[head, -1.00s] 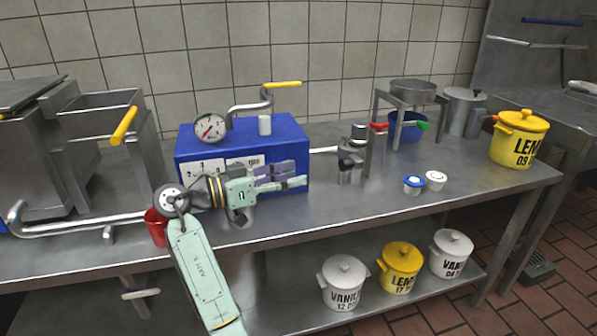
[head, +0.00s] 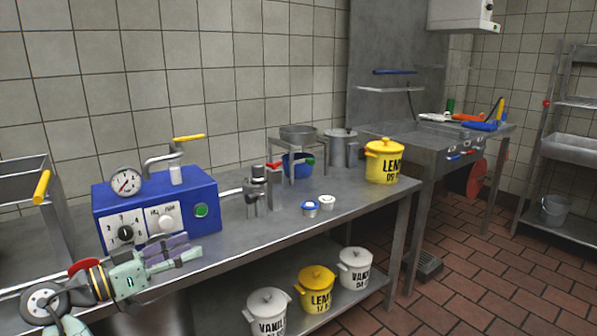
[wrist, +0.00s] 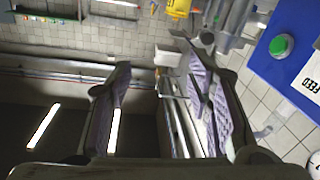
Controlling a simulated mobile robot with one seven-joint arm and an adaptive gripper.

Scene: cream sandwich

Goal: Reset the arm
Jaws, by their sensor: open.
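My gripper (head: 186,251) is at the lower left of the head view, in front of the blue machine (head: 206,187), its fingers pointing right. In the wrist view my gripper (wrist: 160,100) has its two purple-padded fingers spread wide with nothing between them. The blue machine also shows in the wrist view (wrist: 270,70), at the upper right with its green button. My arm is bent at the lower left of the head view.
Several lidded pots, one yellow (head: 316,289), sit on the shelf below. Tiled floor (head: 470,260) lies open at the right.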

